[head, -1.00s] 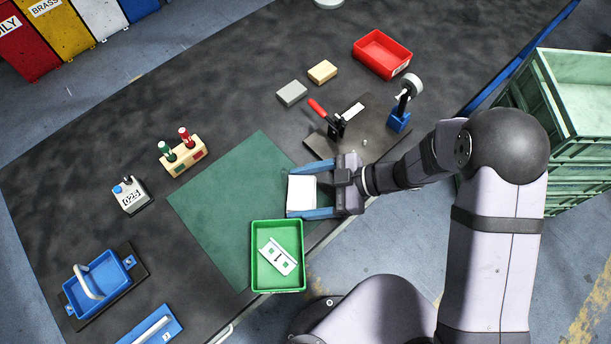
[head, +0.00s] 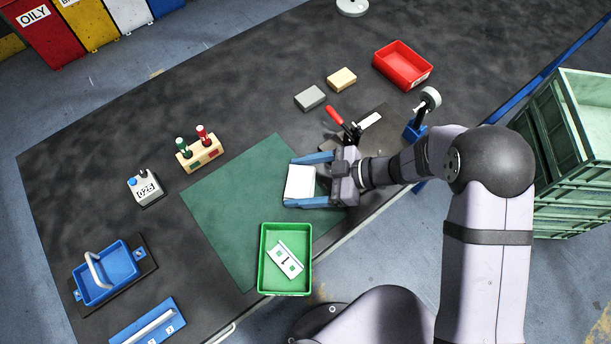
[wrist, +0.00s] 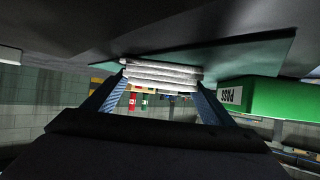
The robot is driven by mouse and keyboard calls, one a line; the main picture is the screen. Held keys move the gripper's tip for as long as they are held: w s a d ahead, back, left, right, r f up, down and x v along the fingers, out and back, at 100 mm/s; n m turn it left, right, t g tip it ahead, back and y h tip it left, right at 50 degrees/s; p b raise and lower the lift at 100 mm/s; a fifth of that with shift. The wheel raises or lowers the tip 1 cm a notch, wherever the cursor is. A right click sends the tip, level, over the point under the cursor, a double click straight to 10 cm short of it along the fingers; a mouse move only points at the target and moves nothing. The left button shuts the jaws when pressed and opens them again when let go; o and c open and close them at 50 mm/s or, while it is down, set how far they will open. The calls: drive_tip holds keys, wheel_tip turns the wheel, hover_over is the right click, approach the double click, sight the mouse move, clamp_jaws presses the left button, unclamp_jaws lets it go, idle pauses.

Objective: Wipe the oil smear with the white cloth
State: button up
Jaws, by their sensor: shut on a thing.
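The white cloth (head: 300,182) is a folded, thick pad. My gripper (head: 289,182) is shut on it, with a blue finger along each side. The cloth is over the right part of the green mat (head: 228,208). In the wrist view, the cloth (wrist: 162,75) shows as stacked white layers between my fingers, close to the mat; I cannot tell whether it touches. I cannot make out an oil smear in either view.
A green tray (head: 264,275) with a stamped part (head: 285,258) stands just in front of the cloth. A wooden block with plungers (head: 200,153) stands beyond the mat's left edge.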

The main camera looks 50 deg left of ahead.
sight(290, 168)
drive_tip(key=shift+a, duration=0.4)
drive_tip(key=shift+a+f, duration=0.2)
drive_tip(key=shift+a, duration=1.5)
drive_tip(key=shift+r, duration=0.1)
drive_tip(key=shift+a+r+p, duration=0.1)
drive_tip(key=shift+r+p, duration=0.4)
drive_tip(key=shift+p, duration=0.05)
wheel_tip(290, 168, up, 5)
drive_tip(key=p, duration=0.4)
drive_tip(key=shift+f, duration=0.1)
drive_tip(key=shift+p, duration=0.35)
